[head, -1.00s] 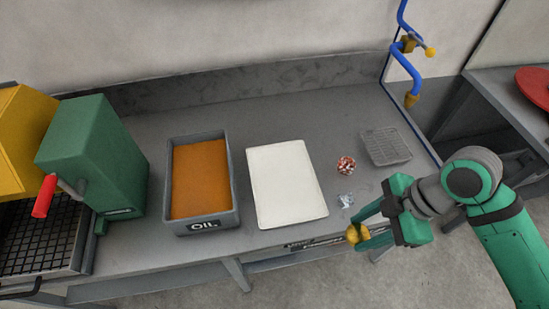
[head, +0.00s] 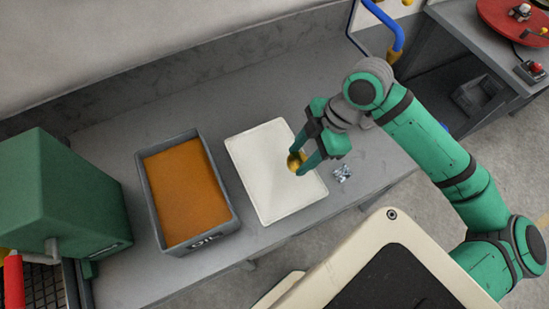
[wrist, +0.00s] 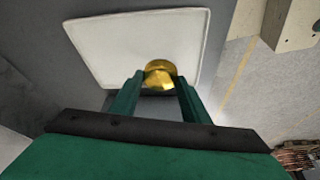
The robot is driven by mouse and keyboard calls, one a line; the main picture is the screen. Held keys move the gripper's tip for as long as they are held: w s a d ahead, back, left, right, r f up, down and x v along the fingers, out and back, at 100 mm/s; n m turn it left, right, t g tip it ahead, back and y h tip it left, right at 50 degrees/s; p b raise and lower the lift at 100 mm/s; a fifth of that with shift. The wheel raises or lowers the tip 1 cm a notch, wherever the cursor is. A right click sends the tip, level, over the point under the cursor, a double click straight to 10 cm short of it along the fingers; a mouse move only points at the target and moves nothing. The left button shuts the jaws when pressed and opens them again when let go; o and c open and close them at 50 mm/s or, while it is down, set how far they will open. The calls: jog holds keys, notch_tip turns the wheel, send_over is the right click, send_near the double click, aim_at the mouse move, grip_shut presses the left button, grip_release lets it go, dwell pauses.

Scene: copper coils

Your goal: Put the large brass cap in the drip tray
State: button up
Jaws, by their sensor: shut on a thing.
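The large brass cap (head: 295,161) is a round gold piece held between the fingertips of my gripper (head: 300,163). In the wrist view the cap (wrist: 160,72) sits between the two green fingers (wrist: 157,88), and its far side sticks out past the tips. A shallow white tray (head: 262,180) with a low rim lies on the grey bench. In the head view the cap appears over the right part of this tray. In the wrist view it overlaps the tray's near edge (wrist: 115,55). The exact height of the cap above the tray is hard to tell.
A grey bin of orange-brown oil (head: 233,222) stands left of the tray, with a green machine (head: 68,195) further left. A small bluish-silver piece (head: 341,173) lies right of the tray. A blue pipe (head: 385,25) rises behind my arm, which hides part of the bench.

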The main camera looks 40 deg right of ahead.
jog(key=w+f, duration=0.2)
jog(key=w+a+f, duration=0.1)
jog(key=w+f, duration=0.1)
jog(key=w+a+f, duration=0.1)
jog(key=w+f, duration=0.1)
jog(key=shift+w+a+f, duration=0.2)
jog(key=shift+w+f, duration=0.05)
jog(key=shift+f, duration=0.1)
jog(key=shift+w+f, duration=0.1)
jog(key=shift+f, duration=1.55)
jog(key=shift+f, duration=0.1)
jog(key=o, duration=1.2)
jog(key=shift+v, duration=6.05)
jog(key=shift+a, duration=0.1)
